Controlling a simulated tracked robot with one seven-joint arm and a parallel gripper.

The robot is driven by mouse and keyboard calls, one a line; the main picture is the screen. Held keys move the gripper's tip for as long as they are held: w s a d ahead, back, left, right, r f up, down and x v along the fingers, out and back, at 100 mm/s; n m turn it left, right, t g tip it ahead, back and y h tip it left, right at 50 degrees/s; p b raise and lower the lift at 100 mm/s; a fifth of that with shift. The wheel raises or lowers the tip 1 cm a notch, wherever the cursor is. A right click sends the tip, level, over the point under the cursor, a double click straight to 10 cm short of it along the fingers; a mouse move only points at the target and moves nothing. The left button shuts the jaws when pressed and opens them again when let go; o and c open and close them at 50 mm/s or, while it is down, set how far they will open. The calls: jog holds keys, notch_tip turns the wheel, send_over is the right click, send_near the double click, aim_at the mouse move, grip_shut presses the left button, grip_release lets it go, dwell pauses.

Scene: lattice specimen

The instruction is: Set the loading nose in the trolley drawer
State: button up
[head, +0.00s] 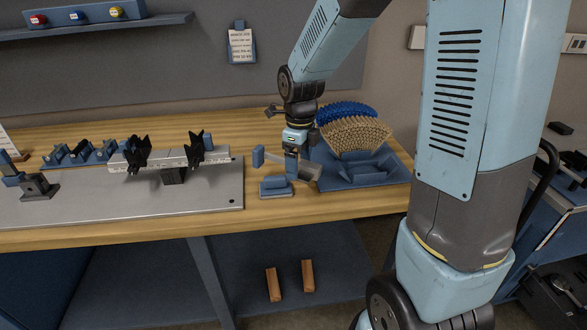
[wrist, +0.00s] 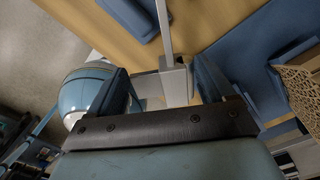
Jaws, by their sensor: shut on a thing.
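My gripper (head: 291,172) points down over the wooden bench, between the metal plate and the blue tray. It is shut on a grey metal piece, which I take to be the loading nose (head: 306,170). In the wrist view the nose (wrist: 176,82) sits between the two fingers, with a thin bar running away from it. A small blue block stand (head: 274,187) is just below and left of the gripper. A blue trolley (head: 541,213) stands at the right edge, partly hidden by my arm; I cannot tell how far its drawer is open.
The blue tray (head: 340,180) holds a tan lattice piece (head: 352,134) and a blue one (head: 345,111) close right of the gripper. A metal plate (head: 120,203) with a beam fixture (head: 175,158) fills the left bench. Two orange-brown bars (head: 273,284) lie on the lower shelf.

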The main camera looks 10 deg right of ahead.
jog(key=s+r, duration=0.3)
jog(key=r, duration=0.1)
jog(key=shift+s+d, duration=0.3)
jog(key=shift+d, duration=0.05)
jog(key=s+d+r, duration=0.1)
jog(key=s+r, duration=0.2)
jog(key=s, duration=0.5)
jog(key=shift+d+r, duration=0.25)
jog(key=shift+d, duration=0.05)
